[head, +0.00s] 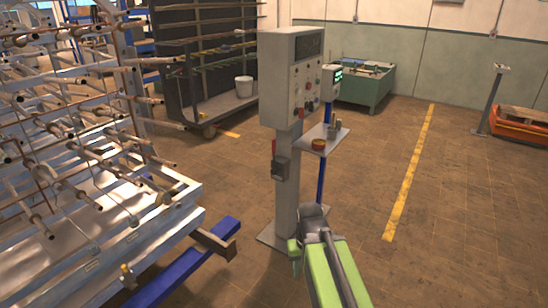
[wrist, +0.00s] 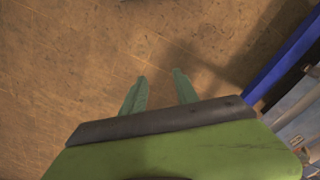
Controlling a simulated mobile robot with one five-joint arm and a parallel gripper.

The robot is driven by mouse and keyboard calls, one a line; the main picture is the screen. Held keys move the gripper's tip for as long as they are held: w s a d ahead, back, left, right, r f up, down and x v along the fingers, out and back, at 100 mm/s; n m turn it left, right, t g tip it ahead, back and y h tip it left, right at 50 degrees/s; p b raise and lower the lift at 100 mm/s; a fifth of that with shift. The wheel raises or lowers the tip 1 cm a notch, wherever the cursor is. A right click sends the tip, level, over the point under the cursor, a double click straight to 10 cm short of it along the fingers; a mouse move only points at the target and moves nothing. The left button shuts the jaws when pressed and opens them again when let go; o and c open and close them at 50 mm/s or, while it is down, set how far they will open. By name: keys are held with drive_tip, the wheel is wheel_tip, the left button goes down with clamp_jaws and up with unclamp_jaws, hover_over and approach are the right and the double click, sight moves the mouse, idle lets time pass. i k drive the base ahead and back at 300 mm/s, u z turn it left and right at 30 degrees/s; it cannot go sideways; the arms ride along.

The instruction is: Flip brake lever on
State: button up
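I cannot make out a brake lever for certain in either view. A small yellow-topped fitting (head: 126,270) sits at the lower edge of the silver rack frame in the head view; it is too small to tell what it is. My gripper (head: 295,258) hangs at the end of my green arm, low in front of the control pillar's base. In the wrist view my gripper (wrist: 158,80) points at the brown floor. Its two green fingers are apart, with nothing between them.
A grey control pillar (head: 288,185) with a button box stands ahead. To the left are the silver rack (head: 140,225) with many rods and a blue beam (head: 185,278) jutting toward me.

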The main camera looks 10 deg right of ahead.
sight(276, 170)
drive_tip(key=z, duration=0.55)
drive_tip(key=i, duration=2.35)
drive_tip(key=u, duration=0.75)
drive_tip(key=k, duration=0.15)
drive_tip(key=u, duration=2.35)
drive_tip(key=i, duration=1)
drive_tip(key=u, duration=0.1)
